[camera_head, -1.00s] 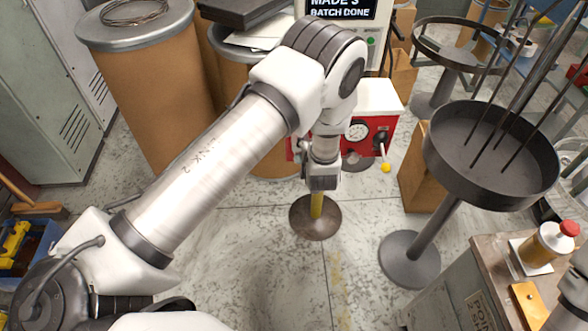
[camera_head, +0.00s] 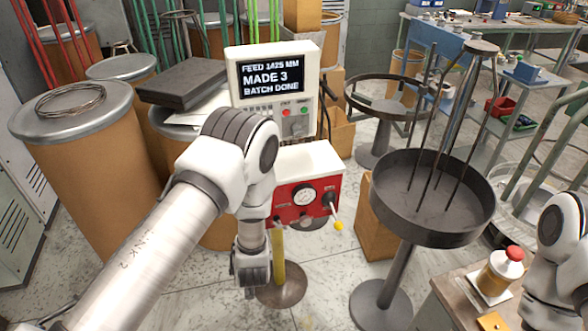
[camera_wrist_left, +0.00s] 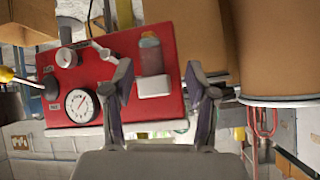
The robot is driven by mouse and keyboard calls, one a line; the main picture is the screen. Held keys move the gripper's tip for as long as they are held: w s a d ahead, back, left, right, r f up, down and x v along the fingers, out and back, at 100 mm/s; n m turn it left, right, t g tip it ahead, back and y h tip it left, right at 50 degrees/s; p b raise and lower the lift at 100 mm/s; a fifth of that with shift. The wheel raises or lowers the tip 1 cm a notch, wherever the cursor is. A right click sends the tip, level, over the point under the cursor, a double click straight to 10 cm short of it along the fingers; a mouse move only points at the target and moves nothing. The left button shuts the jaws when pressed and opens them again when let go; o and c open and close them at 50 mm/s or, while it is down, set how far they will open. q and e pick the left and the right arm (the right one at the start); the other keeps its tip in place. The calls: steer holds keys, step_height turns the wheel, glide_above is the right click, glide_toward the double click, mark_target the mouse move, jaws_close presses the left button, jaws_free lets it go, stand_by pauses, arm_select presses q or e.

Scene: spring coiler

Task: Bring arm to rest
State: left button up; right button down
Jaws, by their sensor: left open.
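My left arm comes in from the lower left in the head view and bends down at its elbow. My left gripper (camera_head: 252,288) hangs in front of the red machine box (camera_head: 297,206), its jaws partly hidden by the wrist. In the left wrist view both fingers of the left gripper (camera_wrist_left: 163,90) stand apart with nothing held between them. Behind them the red box (camera_wrist_left: 105,50) fills the middle, with its dial and black knob. Part of my right arm shows at the right edge of the head view; its gripper is out of sight.
A control panel (camera_head: 277,78) reads "MADE 3 BATCH DONE". A yellow-tipped lever (camera_head: 335,218) sticks out of the box. A round pan on a stand (camera_head: 388,220) is to the right, and brown drums (camera_head: 88,170) stand left. A bottle (camera_head: 500,272) sits on the lower-right cabinet.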

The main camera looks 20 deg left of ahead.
arm_select(q)
steer(key=s+f+m+g+h, duration=0.15)
steer(key=s+f+g, duration=0.35)
steer(key=s, duration=0.8)
steer(key=s+d+m+g+h, duration=0.1)
steer(key=s+d+g+h, duration=0.1)
steer(key=s, duration=0.6)
steer(key=s+d+m+g+h, duration=0.1)
steer(key=s+d+h, duration=0.1)
steer(key=s, duration=0.7)
steer(key=shift+d+f+g, duration=0.35)
steer(key=shift+f+g, duration=0.05)
steer(key=shift+s, duration=0.15)
